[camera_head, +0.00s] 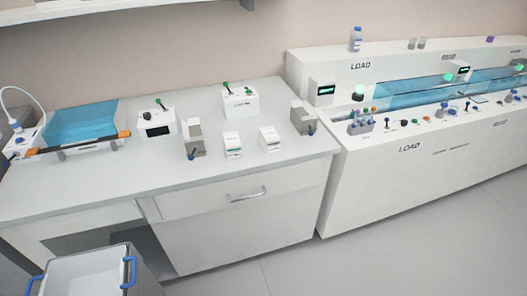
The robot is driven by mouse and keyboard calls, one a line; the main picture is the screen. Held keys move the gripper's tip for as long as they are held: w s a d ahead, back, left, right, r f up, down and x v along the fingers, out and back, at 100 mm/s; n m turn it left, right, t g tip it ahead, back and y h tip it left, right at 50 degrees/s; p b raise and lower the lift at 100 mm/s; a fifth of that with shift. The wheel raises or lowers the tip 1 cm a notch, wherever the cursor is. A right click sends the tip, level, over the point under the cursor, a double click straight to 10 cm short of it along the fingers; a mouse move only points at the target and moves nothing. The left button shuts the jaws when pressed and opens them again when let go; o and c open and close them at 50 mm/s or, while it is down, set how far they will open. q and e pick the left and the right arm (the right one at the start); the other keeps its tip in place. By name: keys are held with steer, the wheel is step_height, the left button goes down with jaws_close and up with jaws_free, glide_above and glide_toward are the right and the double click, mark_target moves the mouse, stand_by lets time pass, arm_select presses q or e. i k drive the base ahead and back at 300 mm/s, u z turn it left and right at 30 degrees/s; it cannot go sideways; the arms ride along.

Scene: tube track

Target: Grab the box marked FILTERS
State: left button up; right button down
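Two small white boxes stand side by side near the front right of the bench: a left one (232,146) with a dark greenish band and a right one (270,139) with a fainter band. Their printing is too small to read, so I cannot tell which one, if either, is marked FILTERS. Both stand upright with a gap between them, and nothing holds them. Neither of my grippers shows in the head view.
Grey devices (194,140) and (303,118) flank the boxes. White units with green-knobbed levers (239,102) and (157,127) stand behind. A blue tray (82,122) is left. A blue-handled bin (92,270) is below. The bench front (130,180) is clear.

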mark_target(233, 146)
steer(key=z, duration=0.45)
steer(key=k, duration=0.55)
steer(key=z, duration=1.25)
steer(key=i, duration=0.95)
steer(key=u, duration=0.65)
steer(key=i, duration=0.8)
steer(key=u, duration=0.9)
